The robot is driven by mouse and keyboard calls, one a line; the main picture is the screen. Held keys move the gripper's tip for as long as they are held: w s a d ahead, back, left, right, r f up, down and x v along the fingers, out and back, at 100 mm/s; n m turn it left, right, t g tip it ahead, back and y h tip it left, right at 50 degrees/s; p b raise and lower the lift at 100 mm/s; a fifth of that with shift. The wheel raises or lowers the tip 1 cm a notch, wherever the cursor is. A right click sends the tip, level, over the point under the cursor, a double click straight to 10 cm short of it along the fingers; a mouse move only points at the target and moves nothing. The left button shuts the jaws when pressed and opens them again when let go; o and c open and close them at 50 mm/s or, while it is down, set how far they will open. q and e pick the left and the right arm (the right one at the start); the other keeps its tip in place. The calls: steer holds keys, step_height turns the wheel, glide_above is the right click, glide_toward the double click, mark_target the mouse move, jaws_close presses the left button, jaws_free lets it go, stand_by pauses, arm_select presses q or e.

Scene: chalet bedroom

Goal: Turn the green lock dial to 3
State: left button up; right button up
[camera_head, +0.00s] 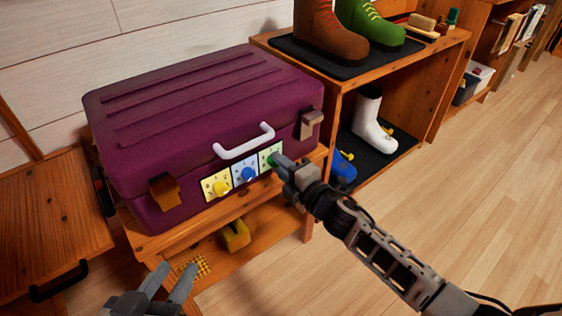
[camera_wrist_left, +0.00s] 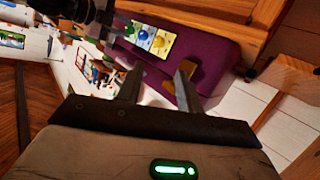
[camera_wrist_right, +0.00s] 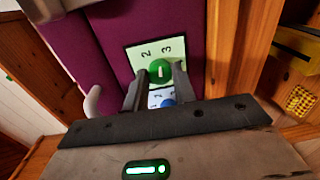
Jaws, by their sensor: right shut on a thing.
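A purple suitcase (camera_head: 200,110) has a front strip with yellow (camera_head: 221,188), blue (camera_head: 249,174) and green dials. The green dial (camera_wrist_right: 160,68) sits on a pale green plate (camera_wrist_right: 174,47) with the numbers 2 and 3 readable in the right wrist view. A short white mark shows on the dial; which number it points to is unclear. My right gripper (camera_head: 279,164) is at the green dial, its fingers (camera_wrist_right: 158,82) on either side, shut on it. My left gripper (camera_head: 172,276) is open and empty, low in front of the suitcase; its spread fingers show in the left wrist view (camera_wrist_left: 156,85).
The suitcase rests on a wooden bench (camera_head: 145,242), with a white handle (camera_head: 244,141) above the dials and latches either side. A yellow object (camera_head: 236,235) lies on the shelf below. A shoe rack (camera_head: 340,78) with boots stands close right. Floor at right is clear.

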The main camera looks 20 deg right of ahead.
arm_select(q)
steer(key=shift+w+a+f+g+y+p, duration=0.1)
steer(key=shift+a+f+g+y+p, duration=0.15)
steer(key=shift+f+p, duration=0.25)
steer(key=shift+w+a+f+g+y+p, duration=0.1)
steer(key=shift+a+f+g+y+p, duration=0.05)
steer(key=shift+f+g+p, duration=0.3)
arm_select(e)
steer(key=m, duration=0.4)
steer(key=shift+d, duration=0.1)
steer(key=o, duration=1)
arm_select(q)
steer(key=shift+s+d, duration=0.1)
steer(key=shift+r, duration=0.1)
arm_select(e)
steer(key=shift+s, duration=0.1)
